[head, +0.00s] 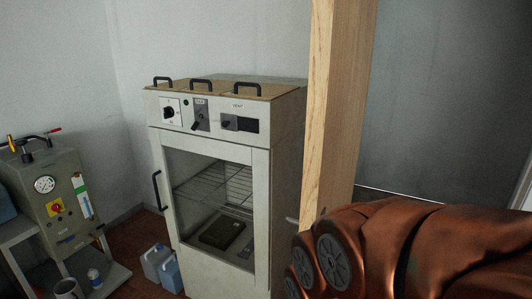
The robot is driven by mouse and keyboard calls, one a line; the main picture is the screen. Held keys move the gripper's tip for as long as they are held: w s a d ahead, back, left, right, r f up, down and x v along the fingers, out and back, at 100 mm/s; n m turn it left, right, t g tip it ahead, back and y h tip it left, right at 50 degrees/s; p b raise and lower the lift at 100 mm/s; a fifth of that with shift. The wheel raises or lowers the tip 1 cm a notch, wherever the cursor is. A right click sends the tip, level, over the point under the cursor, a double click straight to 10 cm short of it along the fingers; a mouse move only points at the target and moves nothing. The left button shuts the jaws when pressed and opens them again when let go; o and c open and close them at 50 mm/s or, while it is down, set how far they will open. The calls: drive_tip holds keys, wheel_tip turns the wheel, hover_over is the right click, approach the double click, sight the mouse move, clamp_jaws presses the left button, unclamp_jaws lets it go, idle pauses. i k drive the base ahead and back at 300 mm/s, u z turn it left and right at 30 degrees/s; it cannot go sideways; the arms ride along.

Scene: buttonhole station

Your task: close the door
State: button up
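A wooden door (340,100), seen nearly edge-on, stands upright right of centre and runs out of the top of the head view. A small grey piece (292,220), possibly its lever handle, sticks out at its left side. The door stands open, with a dark grey surface (440,100) to its right. My copper-coloured arm (430,250) fills the lower right and hides the door's lower end. My gripper is not in view, and I cannot tell whether anything touches the door.
A white oven cabinet (285,180) stands just left of the door; its glass-fronted door (163,190) looks shut. A grey machine with a gauge (58,195) sits on a stand at far left. Blue and white jugs (160,265) are on the brown floor between them.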

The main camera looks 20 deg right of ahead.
sight(344, 33)
drive_tip(key=u, duration=1.2)
drive_tip(key=i, duration=0.95)
drive_tip(key=z, duration=2.85)
drive_tip(key=k, duration=0.5)
drive_tip(key=u, duration=1.15)
drive_tip(key=i, duration=0.15)
drive_tip(key=u, duration=0.65)
